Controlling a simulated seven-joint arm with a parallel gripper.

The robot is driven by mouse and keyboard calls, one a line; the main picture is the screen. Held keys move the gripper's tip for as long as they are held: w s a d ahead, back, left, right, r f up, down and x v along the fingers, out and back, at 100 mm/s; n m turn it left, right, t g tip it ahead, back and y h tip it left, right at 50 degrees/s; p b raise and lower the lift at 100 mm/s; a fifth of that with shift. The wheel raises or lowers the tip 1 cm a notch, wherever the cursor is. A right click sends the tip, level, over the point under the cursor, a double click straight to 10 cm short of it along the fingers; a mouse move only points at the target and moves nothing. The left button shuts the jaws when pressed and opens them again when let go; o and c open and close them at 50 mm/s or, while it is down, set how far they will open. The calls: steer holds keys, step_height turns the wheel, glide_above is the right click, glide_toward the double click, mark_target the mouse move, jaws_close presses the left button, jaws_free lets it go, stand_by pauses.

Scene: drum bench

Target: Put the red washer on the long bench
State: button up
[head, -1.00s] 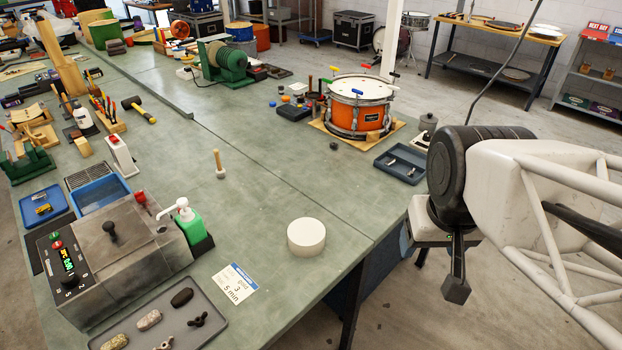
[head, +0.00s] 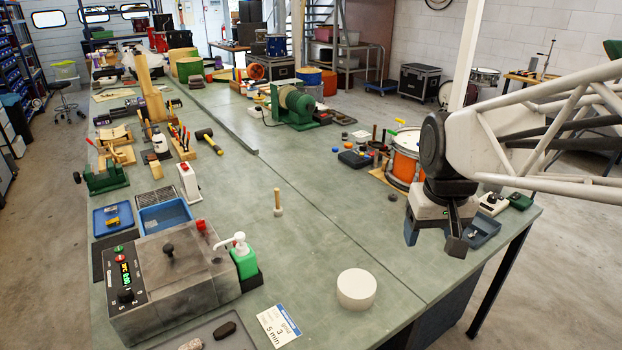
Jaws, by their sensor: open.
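The long bench (head: 310,235) is the green-topped bench that fills the middle of the view. I cannot make out a red washer for certain; small coloured parts and pegs stand beside the orange drum (head: 403,165), too small to tell apart. My gripper (head: 433,240) is at the right, in front of the drum and over the bench's right side in the picture. Its fingers point down, spread apart, with nothing seen between them. The gripper and wrist hide part of the drum and of the dark tray (head: 483,229).
A white round block (head: 356,289) and a wooden-handled peg (head: 277,202) stand on the bench. A green motor-like device (head: 294,106) stands further back. The bench centre is mostly clear.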

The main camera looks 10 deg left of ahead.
steer(key=w+a+f+n+g, duration=0.1)
steer(key=w+a+f+n, duration=0.15)
steer(key=w+a, duration=0.75)
steer(key=w+a+f+n, duration=0.2)
steer(key=w+a+f, duration=0.2)
steer(key=w+a, duration=0.65)
steer(key=w+a+f+n, duration=0.1)
steer(key=a+f, duration=0.4)
steer(key=a, duration=0.4)
steer(key=a+f+n+g+h, duration=0.1)
steer(key=a+f, duration=0.4)
steer(key=a, duration=0.5)
steer(key=w+a+f+n, duration=0.1)
steer(key=a+f+n, duration=0.1)
steer(key=a+f, duration=0.3)
steer(key=shift+w+a, duration=0.2)
steer(key=shift+a, duration=0.95)
steer(key=shift+w+a, duration=0.15)
steer(key=shift+a, duration=0.95)
steer(key=shift+a+f, duration=0.35)
steer(key=shift+a, duration=0.15)
steer(key=shift+s+d+f, duration=0.1)
steer(key=shift+d+f, duration=0.05)
steer(key=shift+f, duration=1.15)
